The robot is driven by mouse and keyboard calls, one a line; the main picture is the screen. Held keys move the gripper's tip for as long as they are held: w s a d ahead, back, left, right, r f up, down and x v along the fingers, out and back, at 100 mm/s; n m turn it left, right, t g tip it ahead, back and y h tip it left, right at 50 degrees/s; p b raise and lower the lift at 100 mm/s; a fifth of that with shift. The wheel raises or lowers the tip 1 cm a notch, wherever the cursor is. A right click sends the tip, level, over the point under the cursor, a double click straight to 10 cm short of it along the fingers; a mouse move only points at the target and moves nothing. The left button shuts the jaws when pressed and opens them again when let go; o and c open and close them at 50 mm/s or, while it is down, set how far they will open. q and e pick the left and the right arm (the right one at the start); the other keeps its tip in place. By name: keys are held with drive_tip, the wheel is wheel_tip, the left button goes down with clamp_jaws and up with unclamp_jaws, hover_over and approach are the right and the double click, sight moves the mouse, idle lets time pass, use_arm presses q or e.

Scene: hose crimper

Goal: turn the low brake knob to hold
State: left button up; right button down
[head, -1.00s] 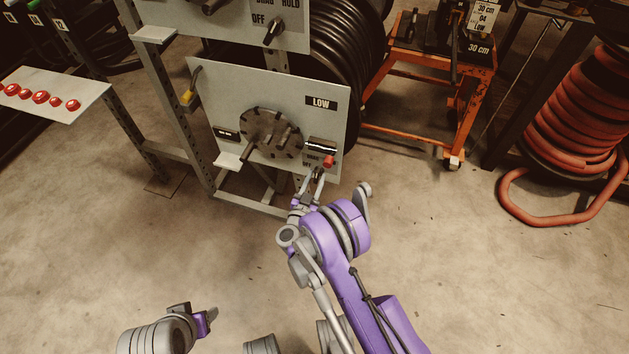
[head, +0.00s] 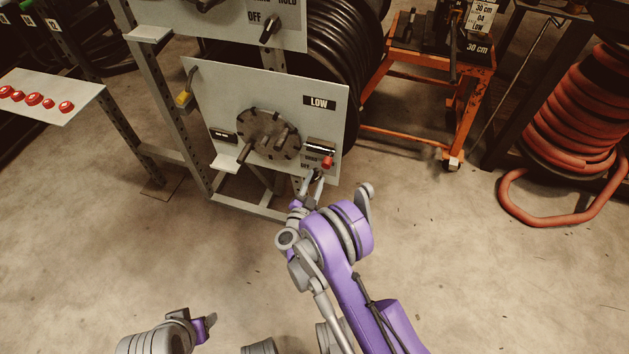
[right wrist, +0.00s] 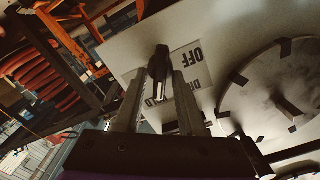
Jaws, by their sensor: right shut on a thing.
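The low brake knob (right wrist: 158,62) is a black lever-like knob on the grey panel marked LOW (head: 319,102). My right gripper (head: 314,178) is at the panel's lower right corner. In the right wrist view its two fingers (right wrist: 157,88) lie on either side of the knob, shut on it. The knob's label (right wrist: 193,62) shows upside down there, with OFF readable and the other words partly hidden by the fingers. In the head view the fingers mostly hide the knob. My left gripper (head: 205,326) is low in the head view, away from the panel, its jaws unclear.
A dark round flange (head: 268,134) with a handle and a red-tipped part (head: 327,162) sit close to the knob. An upper panel (head: 225,20) has its own knob (head: 269,29). An orange cart (head: 440,70) and coiled red hose (head: 580,110) stand right. The floor in front is clear.

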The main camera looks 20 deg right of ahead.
drive_tip(key=c, duration=0.8)
unclamp_jaws()
drive_tip(key=shift+s+a, duration=0.1)
drive_tip(key=shift+p+v, duration=0.5)
drive_tip(key=shift+v, duration=4.8)
